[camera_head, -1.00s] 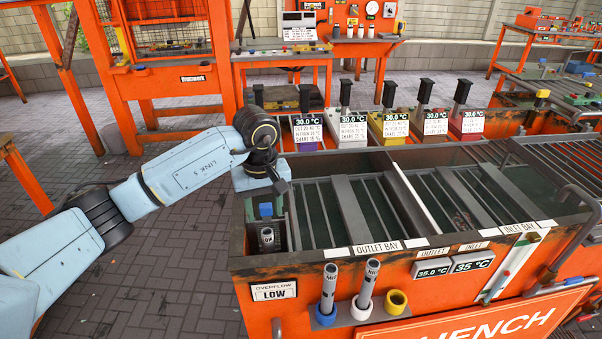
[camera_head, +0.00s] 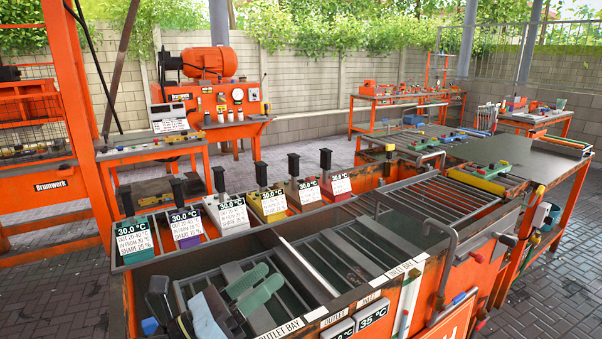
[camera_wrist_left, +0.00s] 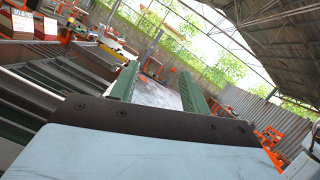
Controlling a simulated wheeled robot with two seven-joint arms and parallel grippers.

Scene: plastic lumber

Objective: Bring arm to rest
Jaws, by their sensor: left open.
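My left gripper (camera_head: 272,276) shows low in the head view, above the outlet bay end of the quench tank (camera_head: 160,265). Its two green fingers are spread apart with nothing between them. In the left wrist view the two green fingers (camera_wrist_left: 160,78) also stand wide apart and empty, pointing away from the wrist toward the open yard. The rest of my left arm is mostly cut off by the bottom of the head view. My right gripper is in neither current view.
A row of coloured boxes with temperature displays (camera_head: 232,212) and black-topped posts lines the tank's far side. A rail (camera_head: 445,235) curves over the right part. A grey-topped table (camera_head: 480,160) stands at right, and an orange motor bench (camera_head: 210,120) behind.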

